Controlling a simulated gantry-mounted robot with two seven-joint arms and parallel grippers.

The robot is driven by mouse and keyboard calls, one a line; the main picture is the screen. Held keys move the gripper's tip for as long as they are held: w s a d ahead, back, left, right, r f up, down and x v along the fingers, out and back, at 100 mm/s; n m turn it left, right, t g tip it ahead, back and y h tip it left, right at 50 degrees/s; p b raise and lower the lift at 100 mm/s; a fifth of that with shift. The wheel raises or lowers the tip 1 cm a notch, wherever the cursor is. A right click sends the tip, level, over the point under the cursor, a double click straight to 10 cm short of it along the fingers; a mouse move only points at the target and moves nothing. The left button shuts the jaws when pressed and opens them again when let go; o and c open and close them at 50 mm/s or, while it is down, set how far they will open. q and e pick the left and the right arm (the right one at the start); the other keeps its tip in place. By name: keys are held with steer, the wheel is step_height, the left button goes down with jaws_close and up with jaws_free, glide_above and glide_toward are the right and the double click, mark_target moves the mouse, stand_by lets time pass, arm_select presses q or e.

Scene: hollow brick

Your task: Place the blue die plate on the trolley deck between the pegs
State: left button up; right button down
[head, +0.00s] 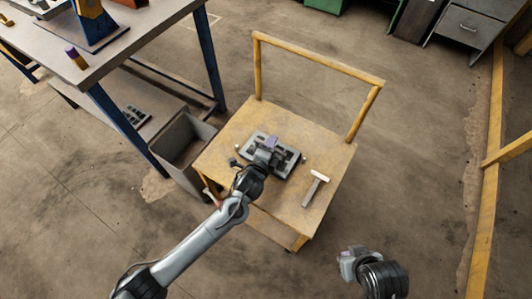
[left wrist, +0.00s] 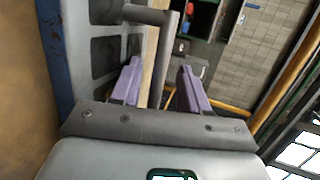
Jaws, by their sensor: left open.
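The die plate (head: 286,167), grey-blue with dark recesses, lies on the yellow-brown trolley deck (head: 240,125). In the left wrist view the plate (left wrist: 75,45) fills the upper left, with a grey handle (left wrist: 148,14) standing out from it. My left gripper (head: 268,144) is over the plate. Its purple fingers (left wrist: 160,85) are apart, with the handle's end seen between or just beyond them; contact cannot be told. A small pale peg-like spot (head: 304,158) shows beside the plate; other pegs are hard to make out. My right gripper (head: 346,262) is off the trolley at lower right, its jaws unclear.
A T-shaped tool (head: 315,187) with a pale head lies on the deck, right of the plate. The trolley's yellow push handle (head: 318,58) rises at the back. A grey bin (head: 183,138) and a blue-legged workbench (head: 150,40) stand left. Open floor lies right.

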arm_select(q)
steer(key=shift+s+a+r, duration=0.1)
steer(key=shift+s+r, duration=0.1)
steer(key=shift+s, duration=0.1)
steer(key=s+a+r+n+g+y+p, duration=0.1)
steer(key=s+a+n+g, duration=0.2)
steer(key=s+a+n, duration=0.3)
steer(key=s+a+r+n+g+y+p, duration=0.2)
steer(key=s+a+n, duration=0.5)
steer(key=s, duration=0.9)
steer(key=s+a+r+n+g+y+p, duration=0.1)
steer(key=s+a+r+n+g, duration=0.1)
steer(key=s+a+n+g, duration=0.2)
steer(key=s+a+n, duration=0.3)
steer(key=s+a, duration=0.1)
steer(key=s, duration=0.4)
steer(key=shift+a+r+g, duration=0.2)
steer(key=shift+a+g, duration=0.1)
steer(key=shift+a, duration=0.05)
steer(key=shift+r+p, duration=0.15)
steer(key=shift+p, duration=0.25)
